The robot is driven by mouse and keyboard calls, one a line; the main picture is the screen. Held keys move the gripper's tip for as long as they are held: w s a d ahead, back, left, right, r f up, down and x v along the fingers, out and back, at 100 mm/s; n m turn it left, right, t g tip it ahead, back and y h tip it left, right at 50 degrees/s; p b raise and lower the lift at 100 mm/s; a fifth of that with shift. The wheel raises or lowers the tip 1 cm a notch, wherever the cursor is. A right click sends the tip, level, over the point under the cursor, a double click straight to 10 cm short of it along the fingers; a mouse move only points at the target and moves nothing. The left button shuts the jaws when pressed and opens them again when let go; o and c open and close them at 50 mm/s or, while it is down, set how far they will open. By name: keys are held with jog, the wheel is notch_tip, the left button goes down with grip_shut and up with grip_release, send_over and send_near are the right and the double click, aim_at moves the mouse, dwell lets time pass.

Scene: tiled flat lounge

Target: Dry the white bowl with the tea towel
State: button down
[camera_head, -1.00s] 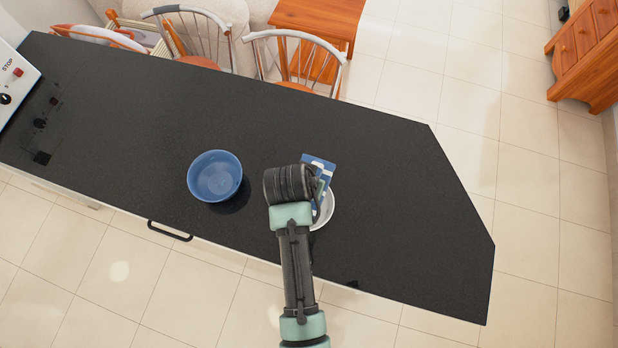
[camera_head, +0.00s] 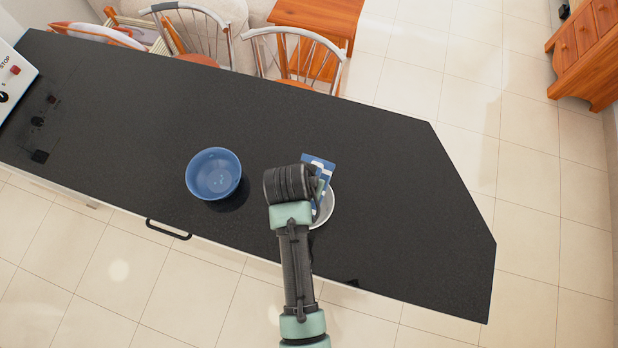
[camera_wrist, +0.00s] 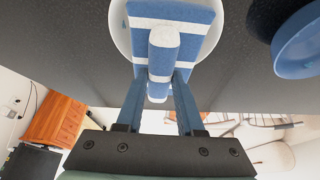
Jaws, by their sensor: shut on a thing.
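The white bowl (camera_head: 326,209) stands on the dark counter, partly hidden by my arm and the towel. Its rim also shows at the top of the wrist view (camera_wrist: 121,35). The tea towel (camera_head: 319,166) is blue with white stripes. In the wrist view the towel (camera_wrist: 193,32) lies over or in the bowl, and a folded ridge of it is between my fingers. My gripper (camera_wrist: 160,82) is shut on this ridge. In the head view my wrist hides the fingers. I cannot tell how firmly the towel touches the bowl.
A blue bowl (camera_head: 214,174) stands on the counter (camera_head: 400,220) left of my wrist. A white control box with a red button (camera_head: 14,78) is at the far left. Chairs (camera_head: 295,55) stand behind the counter. The counter's right part is clear.

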jog(key=shift+f, duration=0.2)
